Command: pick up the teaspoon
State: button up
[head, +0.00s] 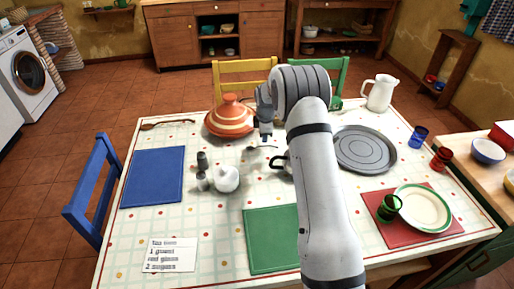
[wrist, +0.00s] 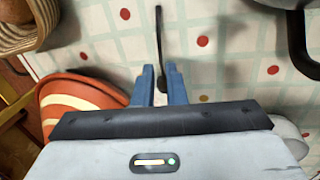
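The teaspoon (head: 262,148) lies on the checked tablecloth (head: 225,250) in the middle of the table, just below my gripper (head: 266,139) in the head view. In the wrist view, the teaspoon (wrist: 158,35) shows as a thin dark handle running up the picture, with its rounded end between the two blue fingers. My gripper (wrist: 159,72) is open there, with a finger on each side of the teaspoon and visible gaps. I cannot tell how high the fingertips are above the cloth.
An orange striped lidded pot (head: 230,118) stands close to the left of my gripper. A white pot (head: 227,180) and dark shaker (head: 202,160) stand nearer. A round grey tray (head: 365,149) lies right. A wooden spoon (head: 167,124) lies far left.

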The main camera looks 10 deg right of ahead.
jog(key=f, duration=0.2)
jog(key=w+f+p, duration=0.1)
jog(key=f, duration=0.2)
jog(key=shift+f, duration=0.2)
grip_shut()
jog(key=shift+r, duration=0.1)
